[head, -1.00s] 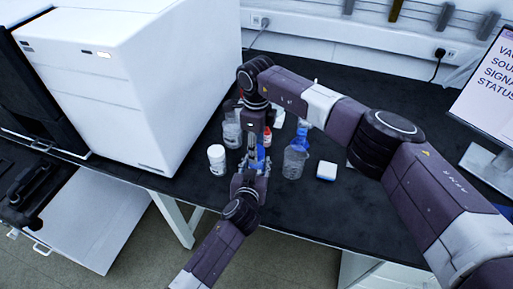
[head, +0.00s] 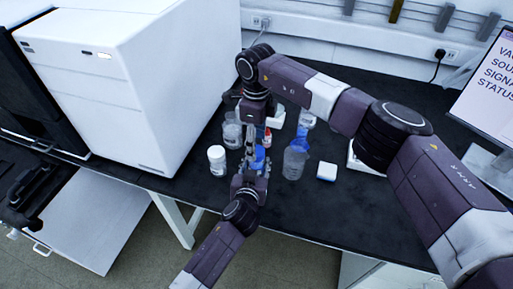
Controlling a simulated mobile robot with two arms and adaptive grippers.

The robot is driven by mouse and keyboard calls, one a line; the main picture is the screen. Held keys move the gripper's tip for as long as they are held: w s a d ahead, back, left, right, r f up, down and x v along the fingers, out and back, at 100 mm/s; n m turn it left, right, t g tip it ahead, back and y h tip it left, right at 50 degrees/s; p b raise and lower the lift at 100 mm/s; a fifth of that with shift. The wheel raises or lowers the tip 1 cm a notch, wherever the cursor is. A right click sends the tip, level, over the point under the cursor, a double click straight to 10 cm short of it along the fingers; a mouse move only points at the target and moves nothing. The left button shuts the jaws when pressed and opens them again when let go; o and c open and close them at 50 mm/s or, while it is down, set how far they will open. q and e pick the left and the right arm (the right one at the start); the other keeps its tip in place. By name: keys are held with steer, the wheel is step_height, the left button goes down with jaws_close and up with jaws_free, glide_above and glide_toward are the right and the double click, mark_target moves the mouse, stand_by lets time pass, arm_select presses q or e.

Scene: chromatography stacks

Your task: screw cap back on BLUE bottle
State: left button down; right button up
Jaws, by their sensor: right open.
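A blue item (head: 258,157), perhaps the blue bottle, stands on the black bench between my two grippers and is mostly hidden by them. My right gripper (head: 250,143) points down over this spot, open, just left of the blue item. My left gripper (head: 252,172) reaches in from below, its fingers up against the near side of the blue item. Whether its fingers grip it is hidden. I cannot make out a loose cap.
A white jar (head: 217,160) and a clear bottle (head: 232,132) stand left of the grippers. A small red-capped bottle (head: 267,138) is just behind. A big white instrument (head: 125,85) bounds the left.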

step_height(320, 180, up, 9)
steer(key=shift+f, duration=0.1)
arm_select(q)
steer(key=c, duration=1.1)
jaws_free()
steer(key=shift+c, duration=0.2)
steer(key=v, duration=1.2)
steer(key=shift+f, duration=0.1)
